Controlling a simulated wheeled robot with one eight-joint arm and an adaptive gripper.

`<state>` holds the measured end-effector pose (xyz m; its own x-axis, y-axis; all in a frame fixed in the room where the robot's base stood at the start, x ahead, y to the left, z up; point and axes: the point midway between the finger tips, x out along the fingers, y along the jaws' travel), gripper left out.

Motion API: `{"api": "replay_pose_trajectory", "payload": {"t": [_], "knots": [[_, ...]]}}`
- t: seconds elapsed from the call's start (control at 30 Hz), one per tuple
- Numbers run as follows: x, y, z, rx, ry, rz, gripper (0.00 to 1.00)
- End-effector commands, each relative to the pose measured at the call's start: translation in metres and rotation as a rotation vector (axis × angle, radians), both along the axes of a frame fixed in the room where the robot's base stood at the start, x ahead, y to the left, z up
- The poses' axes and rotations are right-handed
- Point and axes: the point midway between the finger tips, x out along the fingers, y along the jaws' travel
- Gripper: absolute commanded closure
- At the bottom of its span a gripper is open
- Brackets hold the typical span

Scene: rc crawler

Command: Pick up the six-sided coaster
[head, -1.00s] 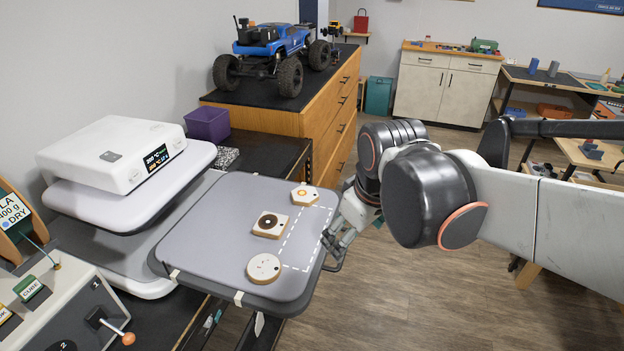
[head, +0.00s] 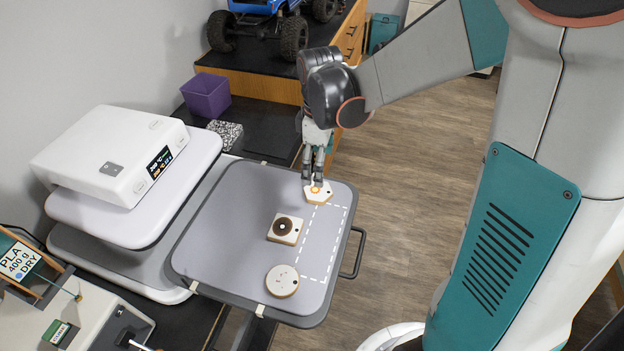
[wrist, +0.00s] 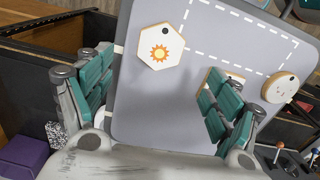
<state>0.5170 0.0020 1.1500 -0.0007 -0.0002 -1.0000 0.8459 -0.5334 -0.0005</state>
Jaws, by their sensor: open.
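The six-sided coaster (head: 318,194) is white with an orange sun and a dark dot, and lies flat near the far edge of the grey tray (head: 225,245). It also shows whole in the wrist view (wrist: 161,46). My gripper (head: 313,181) points down just above and behind this coaster; in the head view its fingertips overlap the coaster's far edge. In the wrist view my gripper (wrist: 160,95) has its fingers spread wide, with nothing between them, and the coaster lies beyond their tips. I cannot tell whether a fingertip touches it.
A handle (head: 355,255) sticks out right. A white machine (head: 115,150) stands left.

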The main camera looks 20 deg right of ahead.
Motion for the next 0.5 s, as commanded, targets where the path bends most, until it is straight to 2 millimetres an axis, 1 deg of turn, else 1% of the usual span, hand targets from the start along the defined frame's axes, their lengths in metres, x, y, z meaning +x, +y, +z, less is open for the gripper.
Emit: {"api": "replay_pose_trajectory", "payload": {"t": [0.03, 0.1, 0.2, 0.37, 0.5], "knots": [[0.000, 0.000, -0.011, 0.000, 0.000, 0.000, 0.17], [0.000, 0.000, -0.021, 0.000, 0.000, -0.001, 0.17], [0.000, 0.000, -0.031, -0.001, -0.001, -0.001, 0.17], [0.000, 0.000, -0.039, -0.001, -0.001, -0.001, 0.17], [0.000, -0.001, -0.058, -0.001, -0.001, -0.001, 0.17]]}}
